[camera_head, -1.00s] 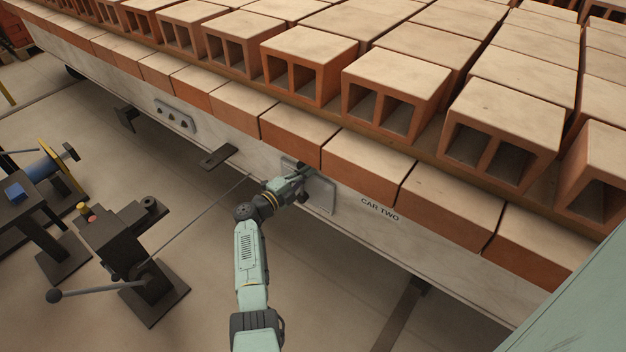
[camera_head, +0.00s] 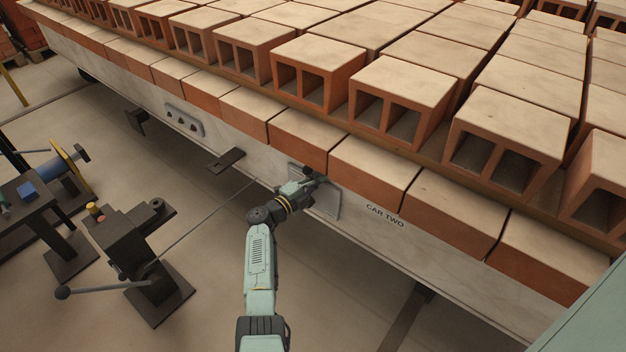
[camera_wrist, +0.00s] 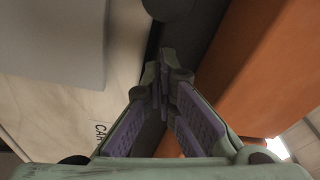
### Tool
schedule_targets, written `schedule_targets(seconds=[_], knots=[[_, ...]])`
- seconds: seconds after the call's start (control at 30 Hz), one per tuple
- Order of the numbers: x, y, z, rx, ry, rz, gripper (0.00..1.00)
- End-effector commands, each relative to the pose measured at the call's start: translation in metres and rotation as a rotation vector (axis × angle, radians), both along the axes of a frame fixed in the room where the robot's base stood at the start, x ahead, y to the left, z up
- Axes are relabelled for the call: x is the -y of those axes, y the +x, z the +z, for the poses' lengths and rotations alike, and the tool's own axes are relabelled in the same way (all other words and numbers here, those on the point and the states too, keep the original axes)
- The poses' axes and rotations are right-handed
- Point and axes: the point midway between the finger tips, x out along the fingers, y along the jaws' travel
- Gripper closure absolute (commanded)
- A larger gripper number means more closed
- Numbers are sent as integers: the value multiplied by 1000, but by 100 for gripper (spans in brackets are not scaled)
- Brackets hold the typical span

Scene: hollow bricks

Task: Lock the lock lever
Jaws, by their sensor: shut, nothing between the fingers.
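The lock lever seems to be the dark part with a rounded end (camera_head: 308,172) at the upper edge of a grey plate (camera_head: 328,207) on the side of the car. My gripper partly hides it in the head view. My gripper (camera_head: 312,182) is in front of this plate, just under the row of bricks. In the wrist view my gripper (camera_wrist: 161,75) has its fingertips together with nothing between them. A dark grey rounded part (camera_wrist: 168,8) shows just beyond the tips. I cannot tell whether the fingers touch it.
An orange brick (camera_wrist: 265,70) is close on the right in the wrist view. The car's pale side (camera_head: 440,245) carries the CAR TWO label. A dark step (camera_head: 226,160) juts out left of the plate. A dark stand with a long lever (camera_head: 140,245) is at lower left.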

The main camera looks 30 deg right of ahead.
Motion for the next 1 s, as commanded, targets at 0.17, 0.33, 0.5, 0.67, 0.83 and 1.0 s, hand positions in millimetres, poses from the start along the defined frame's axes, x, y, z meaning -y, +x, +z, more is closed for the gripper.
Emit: schedule_targets(seconds=[0.17, 0.33, 0.5, 0.67, 0.83, 1.0], knots=[[-29, -12, 0, 0, -1, 3, 100], [-62, -22, -1, 0, -1, -2, 100], [-82, -28, -1, 2, -2, -4, 100], [-89, -31, -1, 0, 0, -6, 100], [-89, -31, -1, 0, -1, -7, 100], [-89, -31, -1, 0, -1, -7, 100]])
